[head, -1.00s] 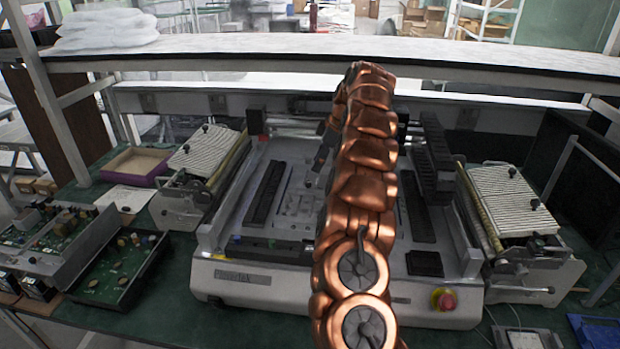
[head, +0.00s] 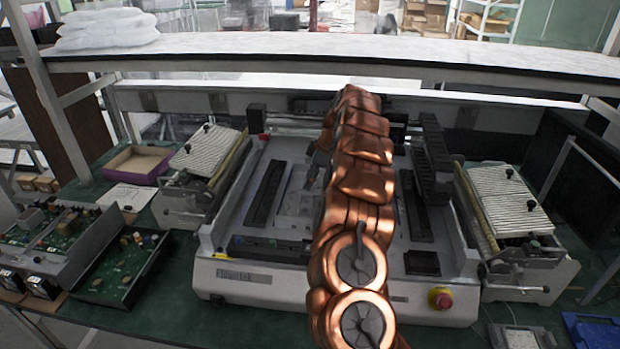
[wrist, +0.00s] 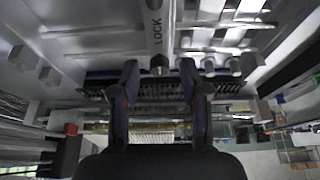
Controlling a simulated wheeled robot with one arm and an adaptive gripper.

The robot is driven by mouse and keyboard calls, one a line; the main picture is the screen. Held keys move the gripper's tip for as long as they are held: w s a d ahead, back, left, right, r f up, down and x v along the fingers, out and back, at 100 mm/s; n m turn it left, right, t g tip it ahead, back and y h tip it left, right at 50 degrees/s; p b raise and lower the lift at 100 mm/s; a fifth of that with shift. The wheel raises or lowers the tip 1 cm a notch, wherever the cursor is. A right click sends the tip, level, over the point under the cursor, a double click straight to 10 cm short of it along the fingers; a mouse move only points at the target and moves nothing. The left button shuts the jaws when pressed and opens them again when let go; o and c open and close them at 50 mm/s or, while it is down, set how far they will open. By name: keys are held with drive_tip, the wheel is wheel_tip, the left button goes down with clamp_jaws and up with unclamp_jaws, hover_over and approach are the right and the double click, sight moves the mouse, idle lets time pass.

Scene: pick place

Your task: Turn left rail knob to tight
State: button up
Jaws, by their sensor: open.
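In the wrist view a pale bar marked LOCK (wrist: 155,28) runs down from the top edge. A small rounded knob (wrist: 160,66) sits at its lower end, and it lies between my fingertips in the picture. My gripper (wrist: 160,72) is open, with one dark finger on each side; I see no contact with the knob. I cannot tell for sure that this is the left rail knob. In the head view my gripper (head: 317,160) shows partly beside my copper arm, over the middle of the machine (head: 240,280). The knob is not discernible there.
A dark rail block (head: 432,165) stands right of my arm. Lidded units flank the machine at left (head: 205,150) and right (head: 510,200). A red button (head: 440,298) is on the front. A shelf (head: 300,55) crosses behind. Circuit boards (head: 115,270) lie at left.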

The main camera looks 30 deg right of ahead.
clamp_jaws()
